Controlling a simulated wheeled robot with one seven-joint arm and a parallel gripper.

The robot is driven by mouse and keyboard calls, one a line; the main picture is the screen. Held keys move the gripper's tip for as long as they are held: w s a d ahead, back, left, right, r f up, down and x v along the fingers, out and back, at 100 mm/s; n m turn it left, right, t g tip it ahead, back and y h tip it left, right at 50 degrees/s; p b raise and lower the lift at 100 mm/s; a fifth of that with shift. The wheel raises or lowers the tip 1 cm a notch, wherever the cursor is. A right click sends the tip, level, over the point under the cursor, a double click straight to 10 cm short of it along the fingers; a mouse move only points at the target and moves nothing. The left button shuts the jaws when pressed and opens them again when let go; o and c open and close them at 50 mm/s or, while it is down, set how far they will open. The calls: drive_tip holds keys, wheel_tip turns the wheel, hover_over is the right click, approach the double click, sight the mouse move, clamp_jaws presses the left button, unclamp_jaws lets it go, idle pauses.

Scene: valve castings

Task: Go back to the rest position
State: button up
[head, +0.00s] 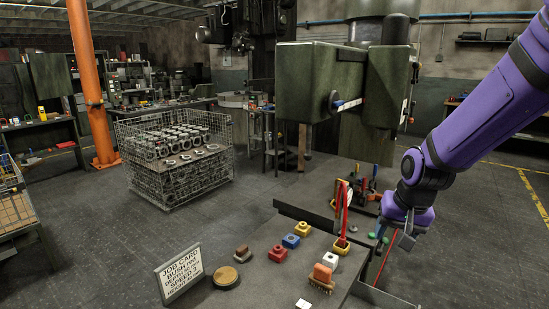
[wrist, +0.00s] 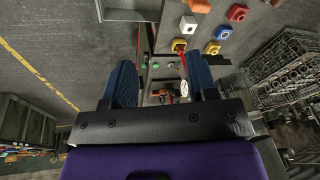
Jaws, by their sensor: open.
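My gripper (head: 408,238) hangs at the end of my purple arm on the right of the head view, past the right edge of the workbench (head: 225,279). In the wrist view its two blue-padded fingers (wrist: 161,82) stand wide apart, with nothing held between them. The bench edge, a red-handled item and floor show beyond the fingers. No valve casting is at the gripper.
Coloured blocks, including a blue one (head: 291,241) and a red one (head: 277,252), stand on the bench near a brush (head: 322,278) and a job card (head: 180,273). A wire crate (head: 172,193) of castings stands behind. A green machine (head: 318,85) rises left of my arm. Floor at right is clear.

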drive_tip(key=s+d+r+n+t, duration=0.2)
drive_tip(key=s+d+r+n, duration=0.1)
drive_tip(key=s+r, duration=1.3)
drive_tip(key=s+d, duration=0.1)
drive_tip(key=s, duration=0.3)
drive_tip(key=shift+s+r+h, duration=0.35)
drive_tip(key=shift+h, duration=0.05)
